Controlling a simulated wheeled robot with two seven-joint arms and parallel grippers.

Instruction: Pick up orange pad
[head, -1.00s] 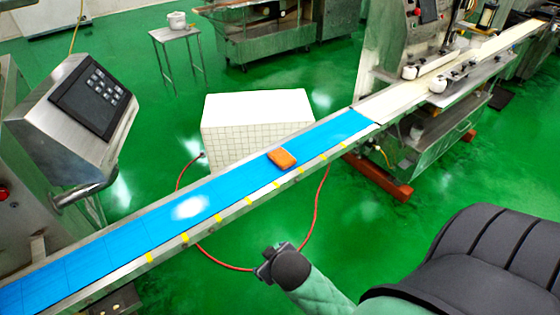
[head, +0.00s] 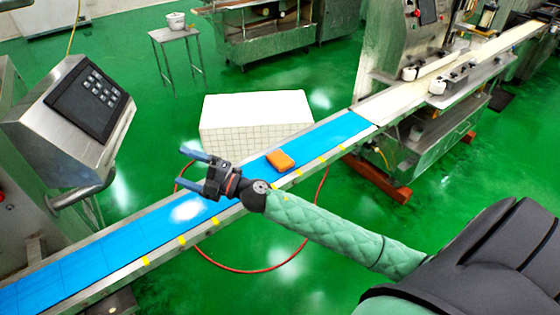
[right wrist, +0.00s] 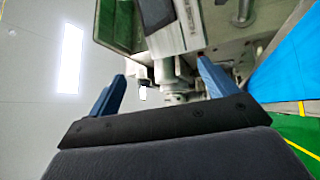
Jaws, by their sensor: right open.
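The orange pad (head: 281,161) lies flat on the blue conveyor belt (head: 340,130), right of the belt's middle. My right gripper (head: 187,162) reaches over the belt, left of the pad, with its blue fingers spread and pointing left. It is apart from the pad and holds nothing. In the right wrist view the two blue fingers (right wrist: 160,88) are apart with only the background between them; the pad does not show there. My left gripper is not in view.
A metal control box with keypad (head: 88,98) stands at the left end of the belt. A white tiled block (head: 256,120) stands behind the belt. Machinery (head: 410,50) stands at the far right. A red hose (head: 240,271) lies on the open green floor.

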